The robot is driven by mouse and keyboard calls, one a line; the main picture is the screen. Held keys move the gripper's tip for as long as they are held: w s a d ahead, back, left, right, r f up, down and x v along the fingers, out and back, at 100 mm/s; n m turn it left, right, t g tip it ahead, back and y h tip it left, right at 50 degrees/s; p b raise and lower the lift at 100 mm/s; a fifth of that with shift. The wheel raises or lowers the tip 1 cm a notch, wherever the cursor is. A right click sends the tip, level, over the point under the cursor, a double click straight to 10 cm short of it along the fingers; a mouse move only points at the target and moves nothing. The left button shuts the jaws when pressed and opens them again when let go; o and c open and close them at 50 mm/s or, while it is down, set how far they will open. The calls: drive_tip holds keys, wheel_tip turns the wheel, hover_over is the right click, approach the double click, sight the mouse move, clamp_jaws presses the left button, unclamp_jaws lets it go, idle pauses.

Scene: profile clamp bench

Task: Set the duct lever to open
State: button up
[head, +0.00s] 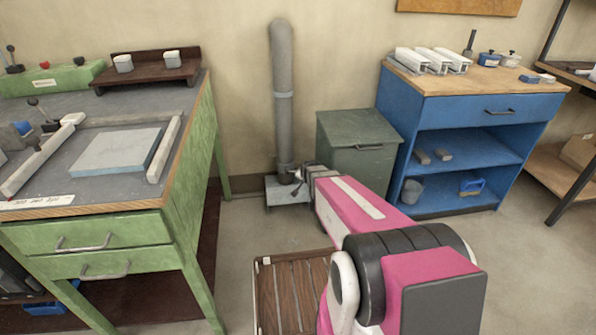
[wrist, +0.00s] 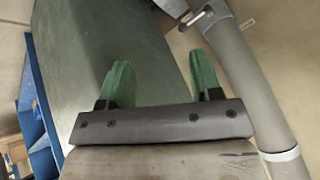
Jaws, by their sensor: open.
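The duct (head: 283,110) is a grey vertical pipe against the wall, standing on a grey base plate (head: 287,190). In the wrist view the duct (wrist: 245,75) runs slanting down the right side. A small light lever (wrist: 197,17) sticks out from the duct near the top of that view, beyond my fingertips and apart from them. My gripper (wrist: 161,80) is open, with two green fingers and nothing between them. In the head view my arm reaches to the foot of the duct; the fingers are hard to make out there, and the lever's setting cannot be told.
A grey-green cabinet (head: 358,145) stands just right of the duct and fills much of the wrist view. A blue bench (head: 480,110) is farther right. A green workbench (head: 185,170) stands at left. A slatted wooden crate (head: 290,290) lies on the floor in front.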

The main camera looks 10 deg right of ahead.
drive_tip(key=w+d+f+m+t, duration=0.1)
drive_tip(key=w+f+m+t, duration=1.15)
drive_tip(key=w+f, duration=0.8)
drive_tip(key=w+r, duration=0.2)
drive_tip(key=w, duration=0.9)
drive_tip(key=shift+w+r+n, duration=0.2)
drive_tip(key=shift+r+n, duration=0.05)
drive_tip(key=shift+n, duration=0.2)
drive_tip(key=shift+d+t, duration=0.1)
drive_tip(key=shift+t, duration=0.15)
clamp_jaws()
